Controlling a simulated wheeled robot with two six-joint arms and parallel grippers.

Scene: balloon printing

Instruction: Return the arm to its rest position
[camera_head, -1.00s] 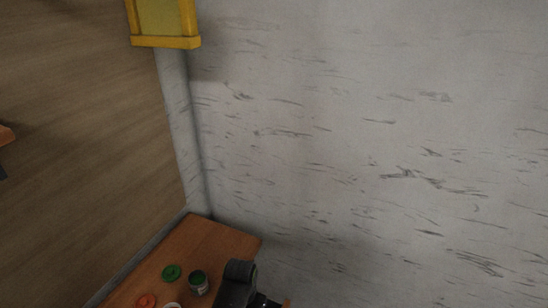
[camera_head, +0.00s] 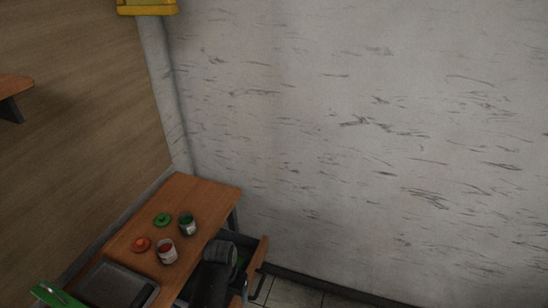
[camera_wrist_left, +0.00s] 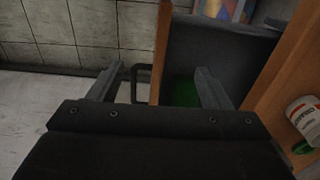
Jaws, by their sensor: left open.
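My left arm (camera_head: 212,276) comes up from the bottom of the head view, beside the right side of the wooden table (camera_head: 205,193). In the left wrist view my left gripper (camera_wrist_left: 158,86) is open, its two grey fingers wide apart with nothing held. It is above an open drawer, whose wooden front panel (camera_wrist_left: 162,48) shows between the fingers with a dark handle (camera_wrist_left: 143,82) on its outer side. Something green (camera_wrist_left: 183,92) lies in the drawer. In the head view the fingertips are hidden behind the arm. My right gripper is not in view.
On the table stand a green paint jar (camera_head: 187,226) and a red one (camera_head: 167,253), beside a green lid (camera_head: 162,220) and an orange-red lid (camera_head: 141,244). A grey tray (camera_head: 103,278) is nearer. The open drawer's front (camera_head: 262,254) juts right; tiled floor (camera_head: 290,293) lies beyond.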

